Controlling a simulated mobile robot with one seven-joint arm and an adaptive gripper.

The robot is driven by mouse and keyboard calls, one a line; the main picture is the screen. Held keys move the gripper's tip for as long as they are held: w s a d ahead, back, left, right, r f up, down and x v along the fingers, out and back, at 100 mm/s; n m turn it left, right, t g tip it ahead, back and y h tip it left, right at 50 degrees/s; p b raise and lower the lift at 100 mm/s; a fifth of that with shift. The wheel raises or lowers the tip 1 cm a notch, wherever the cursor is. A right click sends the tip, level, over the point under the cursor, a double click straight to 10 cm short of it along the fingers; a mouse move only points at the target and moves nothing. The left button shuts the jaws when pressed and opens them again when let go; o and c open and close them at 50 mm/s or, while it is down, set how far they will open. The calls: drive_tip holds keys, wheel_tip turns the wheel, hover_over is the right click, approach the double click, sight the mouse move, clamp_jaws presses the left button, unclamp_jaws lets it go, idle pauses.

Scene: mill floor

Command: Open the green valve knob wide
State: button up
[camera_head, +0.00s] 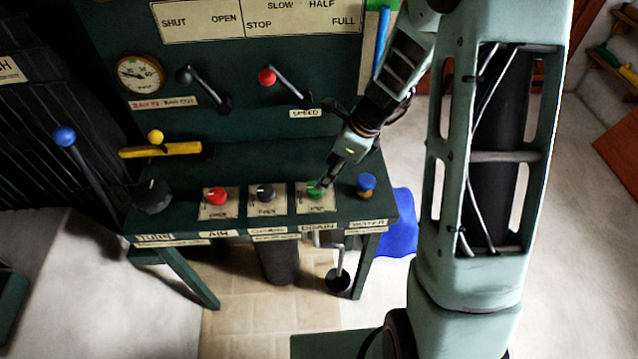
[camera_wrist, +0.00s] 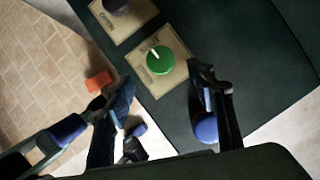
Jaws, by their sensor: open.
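The green valve knob (camera_head: 314,189) sits on a cream plate on the dark green bench, above the front-edge label that reads DRAIN. In the wrist view the green knob (camera_wrist: 160,61) is round, with a white pointer line toward its upper left. My gripper (camera_head: 328,179) is at the knob in the head view and hides part of it and its plate. In the wrist view my gripper (camera_wrist: 162,79) is open, one finger on each side of the knob, with visible gaps. The knob is not clasped.
A dark knob (camera_head: 266,192) and a red knob (camera_head: 216,196) stand to the left. A blue knob (camera_head: 367,184) stands close on the right, partly behind a finger in the wrist view. Levers with yellow, red and black balls and a gauge (camera_head: 139,74) are behind.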

sight(315, 192)
drive_tip(key=x, duration=0.7)
drive_tip(key=shift+a+f+b, duration=0.1)
drive_tip(key=shift+f+b, duration=0.15)
drive_tip(key=shift+b, duration=0.05)
drive_tip(key=c, duration=1.1)
drive_tip(key=shift+c, duration=0.3)
